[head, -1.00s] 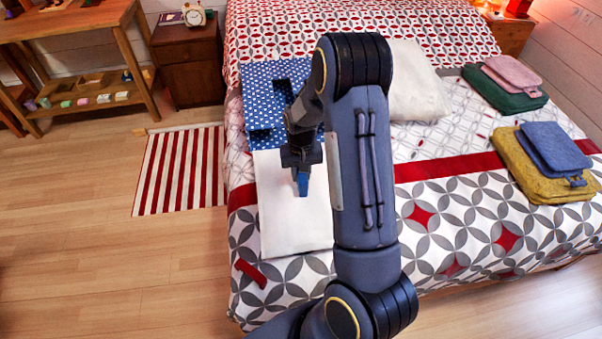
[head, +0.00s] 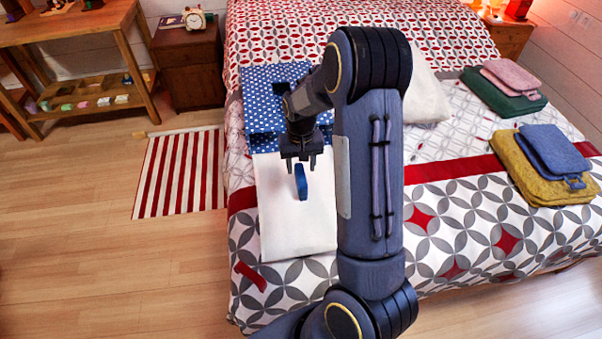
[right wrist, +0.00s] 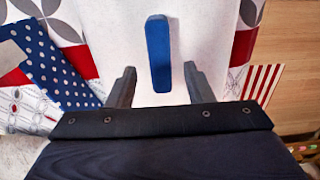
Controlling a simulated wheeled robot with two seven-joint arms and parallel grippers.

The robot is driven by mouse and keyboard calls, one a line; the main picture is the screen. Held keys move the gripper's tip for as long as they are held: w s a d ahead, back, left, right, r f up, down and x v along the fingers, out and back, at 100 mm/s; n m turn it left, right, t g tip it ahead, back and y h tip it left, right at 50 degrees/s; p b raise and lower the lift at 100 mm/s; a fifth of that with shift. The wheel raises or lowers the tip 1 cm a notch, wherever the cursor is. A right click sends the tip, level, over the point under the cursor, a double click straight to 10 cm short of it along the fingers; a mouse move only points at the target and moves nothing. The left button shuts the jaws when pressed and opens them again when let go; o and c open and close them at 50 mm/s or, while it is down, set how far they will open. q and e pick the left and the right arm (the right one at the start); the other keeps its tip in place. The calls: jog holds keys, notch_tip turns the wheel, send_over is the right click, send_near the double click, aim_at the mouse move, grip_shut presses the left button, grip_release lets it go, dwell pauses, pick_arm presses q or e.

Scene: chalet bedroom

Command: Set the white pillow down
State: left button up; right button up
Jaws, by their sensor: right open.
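A flat white pillow-like piece (head: 283,225) lies on the left edge of the bed, partly hidden by my right arm. A blue upright tab (head: 301,182) stands on it. In the right wrist view the tab (right wrist: 158,55) stands over the white surface (right wrist: 205,30), beyond and between my fingers. My right gripper (head: 299,166) is open and empty, just above and behind the tab in the head view. Its spread fingers (right wrist: 160,72) do not appear to touch the tab. A plumper white pillow (head: 425,98) lies farther back, partly behind my arm. My left gripper is out of view.
Blue polka-dot fabric (head: 262,100) lies directly behind the white piece. A yellow pad with a blue one (head: 552,150) and a green pad with a pink one (head: 510,75) lie at the bed's right. A striped rug (head: 180,172) lies on the floor left.

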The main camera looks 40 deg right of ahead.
notch_tip(320, 180, up, 7)
jog(key=s+a+r+n+t+y, duration=0.1)
jog(key=s+a+r+t+y, duration=0.2)
jog(key=s+a+r, duration=0.55)
jog(key=s+a+r+n+t, duration=0.1)
jog(key=s+a+n+t, duration=0.1)
jog(key=s+a, duration=0.7)
jog(key=s+n, duration=0.1)
jog(key=s, duration=0.3)
jog(key=shift+r+t+y, duration=0.2)
jog(key=shift+t+y, duration=0.1)
jog(key=shift+y, duration=0.1)
jog(key=shift+s+r, duration=0.1)
